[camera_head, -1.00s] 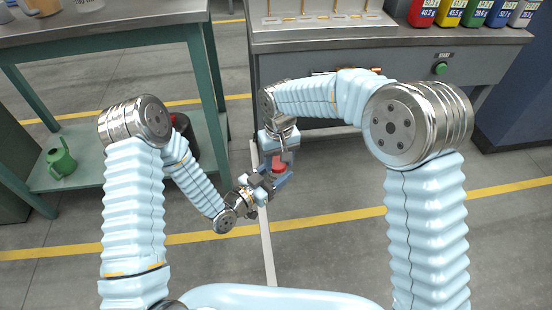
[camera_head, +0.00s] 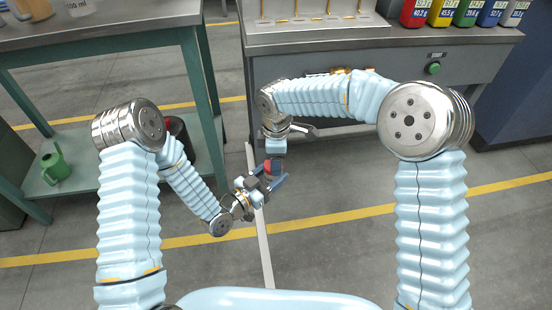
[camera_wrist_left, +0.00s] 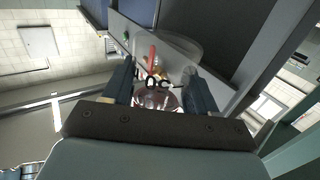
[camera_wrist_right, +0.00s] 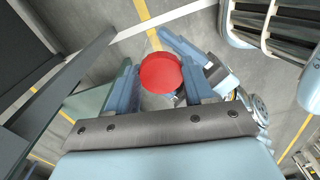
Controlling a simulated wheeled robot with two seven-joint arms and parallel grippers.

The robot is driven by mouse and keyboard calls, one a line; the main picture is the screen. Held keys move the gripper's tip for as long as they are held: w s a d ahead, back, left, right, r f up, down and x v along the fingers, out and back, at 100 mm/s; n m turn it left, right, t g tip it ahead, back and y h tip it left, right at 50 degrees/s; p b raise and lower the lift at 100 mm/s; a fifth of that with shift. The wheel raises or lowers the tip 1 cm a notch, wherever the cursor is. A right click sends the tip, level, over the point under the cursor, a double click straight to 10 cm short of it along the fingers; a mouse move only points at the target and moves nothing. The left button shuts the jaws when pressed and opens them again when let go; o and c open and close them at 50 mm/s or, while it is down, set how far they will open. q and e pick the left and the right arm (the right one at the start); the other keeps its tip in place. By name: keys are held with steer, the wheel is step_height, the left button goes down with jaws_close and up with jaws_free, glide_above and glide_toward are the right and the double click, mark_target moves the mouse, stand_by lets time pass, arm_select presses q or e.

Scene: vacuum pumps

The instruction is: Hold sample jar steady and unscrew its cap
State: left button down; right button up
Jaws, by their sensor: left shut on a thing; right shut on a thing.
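The sample jar shows in the left wrist view as a clear, glassy body (camera_wrist_left: 158,98) with dark lettering, between the two fingers. My left gripper (camera_head: 268,184) is shut on the jar and holds it in the air above the floor. The jar's red round cap (camera_wrist_right: 161,73) sits between the right gripper's fingers in the right wrist view. My right gripper (camera_wrist_right: 160,88) comes from above and is shut on the cap. In the head view a bit of the red cap (camera_head: 269,167) shows between the two grippers. The jar body is mostly hidden there.
A grey bench (camera_head: 350,62) with a green button stands behind my right arm. Several coloured containers (camera_head: 440,13) stand on its right end. A green-legged table (camera_head: 110,35) stands at left, with a green watering can (camera_head: 55,167) on its lower shelf. The floor in front is free.

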steer(key=shift+r, duration=0.1)
steer(key=shift+r, duration=1.05)
